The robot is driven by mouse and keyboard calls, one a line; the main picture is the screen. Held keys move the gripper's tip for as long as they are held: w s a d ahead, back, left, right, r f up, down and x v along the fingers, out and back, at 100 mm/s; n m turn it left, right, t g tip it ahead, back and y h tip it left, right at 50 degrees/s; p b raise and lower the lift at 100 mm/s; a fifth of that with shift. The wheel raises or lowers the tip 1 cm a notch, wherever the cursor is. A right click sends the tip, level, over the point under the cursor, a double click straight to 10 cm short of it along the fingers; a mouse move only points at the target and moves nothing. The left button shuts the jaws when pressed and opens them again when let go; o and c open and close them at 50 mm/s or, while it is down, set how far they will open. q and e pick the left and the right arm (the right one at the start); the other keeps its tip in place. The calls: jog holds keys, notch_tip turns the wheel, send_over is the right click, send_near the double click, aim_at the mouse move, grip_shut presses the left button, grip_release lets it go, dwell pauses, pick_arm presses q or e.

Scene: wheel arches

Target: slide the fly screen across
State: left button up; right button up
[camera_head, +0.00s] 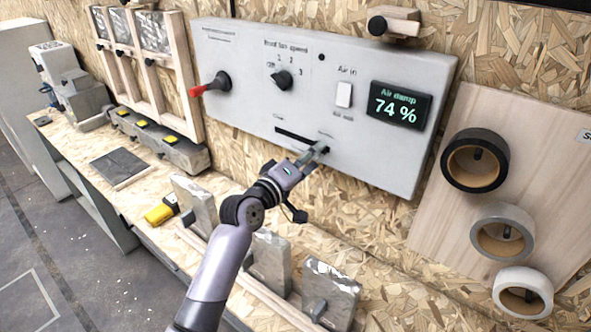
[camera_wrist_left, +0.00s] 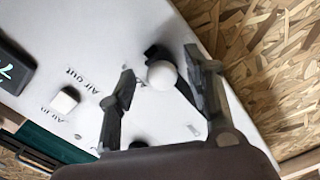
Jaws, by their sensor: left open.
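The grey control panel (camera_head: 235,85) on the wall has a dark horizontal slot (camera_head: 295,140) low in its middle, with small labels above it too blurred to read. My left gripper (camera_head: 318,152) is at the slot's right end. In the left wrist view, a white round knob (camera_wrist_left: 162,75) shows between the two open fingers of my left gripper (camera_wrist_left: 160,66), with a dark slot piece beside it. The fingers appear apart from the knob; how deep they reach around it is unclear. In the head view the gripper hides the knob. My right gripper is out of view.
The panel also carries a red lever (camera_head: 208,84), a fan dial (camera_head: 282,79), a white switch (camera_head: 344,94) and a display (camera_head: 399,104) reading 74 %. Tape rolls (camera_head: 475,160) hang at right. Below, a bench ledge holds grey blocks (camera_head: 330,290) and a yellow item (camera_head: 160,212).

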pick_arm(q)
jog(key=v, duration=1)
